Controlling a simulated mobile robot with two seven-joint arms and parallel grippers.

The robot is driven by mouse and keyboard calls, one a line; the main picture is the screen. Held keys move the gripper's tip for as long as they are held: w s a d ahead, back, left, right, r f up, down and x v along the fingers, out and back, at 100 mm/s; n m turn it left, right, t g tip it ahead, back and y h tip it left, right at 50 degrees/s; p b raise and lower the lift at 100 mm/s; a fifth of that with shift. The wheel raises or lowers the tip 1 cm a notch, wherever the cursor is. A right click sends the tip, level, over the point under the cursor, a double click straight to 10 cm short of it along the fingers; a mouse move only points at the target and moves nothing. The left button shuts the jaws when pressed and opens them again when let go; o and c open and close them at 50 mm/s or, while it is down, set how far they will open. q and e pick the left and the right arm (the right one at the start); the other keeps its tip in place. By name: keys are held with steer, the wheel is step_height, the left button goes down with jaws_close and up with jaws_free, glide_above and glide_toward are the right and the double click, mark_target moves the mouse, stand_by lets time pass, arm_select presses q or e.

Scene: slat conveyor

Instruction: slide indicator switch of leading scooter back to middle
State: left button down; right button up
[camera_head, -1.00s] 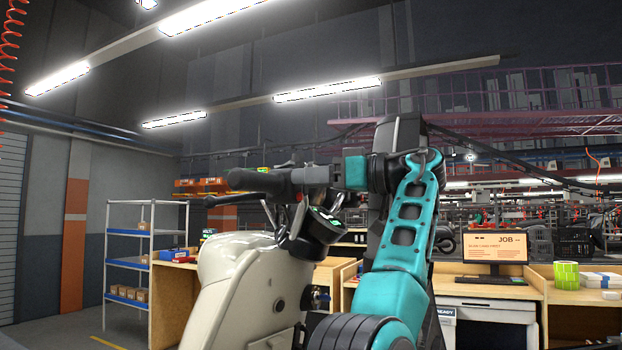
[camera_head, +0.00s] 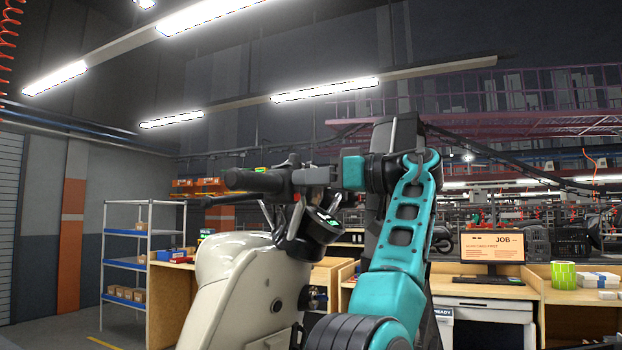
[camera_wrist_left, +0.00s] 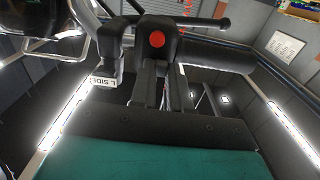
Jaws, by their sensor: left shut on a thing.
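The cream scooter (camera_head: 235,275) stands left of centre in the head view, its dark handlebar grip (camera_head: 255,181) pointing left. In the left wrist view the handlebar switch housing (camera_wrist_left: 158,22) carries a round red button (camera_wrist_left: 157,40). A grip (camera_wrist_left: 215,56) extends to its right. My left gripper (camera_head: 318,178) is at the handlebar controls. In the left wrist view its narrow fingers (camera_wrist_left: 152,80) reach up to the housing's lower side and are shut on the indicator switch. The switch itself is hidden at the fingertips, so its position cannot be told. My right gripper is not in view.
A block labelled "L SIDE" (camera_wrist_left: 103,81) hangs left of the fingers. The scooter's round display (camera_head: 322,225) sits just below my gripper. A brake lever (camera_head: 222,200) sticks out left. Wooden benches, a monitor (camera_head: 492,248) and a shelf rack (camera_head: 127,262) stand behind.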

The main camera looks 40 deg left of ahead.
arm_select(q)
steer(key=shift+w+a, duration=0.15)
steer(key=shift+w, duration=0.25)
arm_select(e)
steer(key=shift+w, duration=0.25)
arm_select(q)
steer(key=c, duration=1.1)
jaws_free()
